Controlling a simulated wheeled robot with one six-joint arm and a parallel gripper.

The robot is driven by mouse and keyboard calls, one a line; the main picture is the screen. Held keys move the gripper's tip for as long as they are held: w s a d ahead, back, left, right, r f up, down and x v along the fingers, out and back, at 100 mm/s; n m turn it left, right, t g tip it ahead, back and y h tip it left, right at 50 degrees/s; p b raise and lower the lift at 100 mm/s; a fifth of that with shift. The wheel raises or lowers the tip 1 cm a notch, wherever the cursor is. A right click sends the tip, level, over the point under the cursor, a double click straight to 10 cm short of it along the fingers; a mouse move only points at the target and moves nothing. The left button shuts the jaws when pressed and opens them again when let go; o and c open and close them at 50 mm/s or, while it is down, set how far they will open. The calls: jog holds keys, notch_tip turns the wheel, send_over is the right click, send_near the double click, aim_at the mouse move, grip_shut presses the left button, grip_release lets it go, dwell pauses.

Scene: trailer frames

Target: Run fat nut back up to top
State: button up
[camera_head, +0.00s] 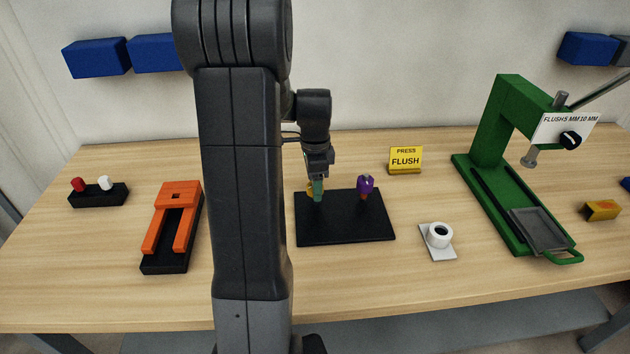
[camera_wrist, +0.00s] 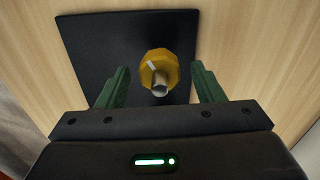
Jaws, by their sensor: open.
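A yellow nut (camera_wrist: 158,68) sits around a metal rod (camera_wrist: 160,88) on the black plate (camera_wrist: 85,50). My gripper (camera_wrist: 160,72) is open, its two green fingers on either side of the nut with gaps showing. In the head view the yellow nut (camera_head: 310,188) is mostly hidden by my gripper (camera_head: 317,192), which points down over the plate's back left. A purple nut (camera_head: 365,184) sits on a second upright rod at the plate's back right. I cannot tell from the pictures how far up its rod the yellow nut is.
A yellow press sign (camera_head: 406,159) stands behind the plate. A white ring on a pad (camera_head: 438,240) and a green press (camera_head: 490,130) are to the right. An orange fork-shaped fixture (camera_head: 175,205) and a black block with red and white knobs (camera_head: 98,195) are left.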

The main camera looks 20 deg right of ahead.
jog(key=c, duration=1)
jog(key=shift+o, duration=0.2)
jog(key=shift+n, duration=0.3)
jog(key=n, duration=0.5)
jog(key=shift+n, duration=0.3)
jog(key=n, duration=0.4)
jog(key=shift+n, duration=0.4)
jog(key=shift+s+f, duration=0.1)
jog(key=o, duration=1)
jog(key=shift+c, duration=0.2)
